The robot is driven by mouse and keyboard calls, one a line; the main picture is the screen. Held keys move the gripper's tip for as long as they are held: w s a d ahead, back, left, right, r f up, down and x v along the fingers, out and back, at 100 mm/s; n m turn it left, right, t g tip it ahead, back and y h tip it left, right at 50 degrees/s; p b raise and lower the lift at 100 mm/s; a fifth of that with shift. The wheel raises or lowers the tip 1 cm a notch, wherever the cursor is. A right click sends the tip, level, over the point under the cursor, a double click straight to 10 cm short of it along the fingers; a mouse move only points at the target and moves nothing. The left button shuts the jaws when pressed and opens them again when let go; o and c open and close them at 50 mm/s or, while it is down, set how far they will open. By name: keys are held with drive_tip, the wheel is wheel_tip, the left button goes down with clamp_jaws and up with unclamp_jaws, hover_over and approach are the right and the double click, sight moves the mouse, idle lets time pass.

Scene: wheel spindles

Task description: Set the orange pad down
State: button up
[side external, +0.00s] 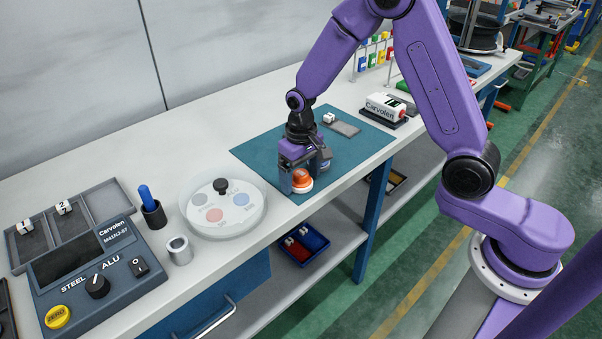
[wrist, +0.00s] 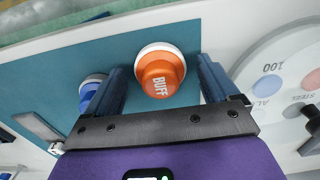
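The orange pad (side external: 301,181), marked BUFF and with a white base, is at the front edge of the teal mat (side external: 262,150), seemingly resting on it. In the wrist view the orange pad (wrist: 160,74) is between the two fingers, with a visible gap on each side. My gripper (side external: 303,173) points down over it and is open; its fingers also show in the wrist view (wrist: 162,65). Any contact between the pad's underside and the mat is hidden.
A blue pad (wrist: 90,90) is just beyond the left finger in the wrist view. A round white dial tray (side external: 252,216) stands left of the mat. A grey plate (side external: 345,128) and a small white block (side external: 328,118) lie on the mat's far part. The bench edge is close in front.

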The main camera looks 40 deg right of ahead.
sight(302, 175)
drive_tip(key=shift+r, duration=0.1)
wheel_tip(302, 175, up, 12)
idle(0.5)
drive_tip(key=shift+r, duration=0.1)
drive_tip(key=s+d+n, duration=0.2)
drive_tip(key=s+n, duration=0.4)
drive_tip(key=s, duration=0.8)
drive_tip(key=s+d+n, duration=0.1)
drive_tip(key=s+n, duration=0.5)
drive_tip(key=s, duration=0.9)
drive_tip(key=shift+s+d+r+n, duration=0.3)
drive_tip(key=shift+d+r, duration=0.05)
drive_tip(key=shift+r, duration=0.05)
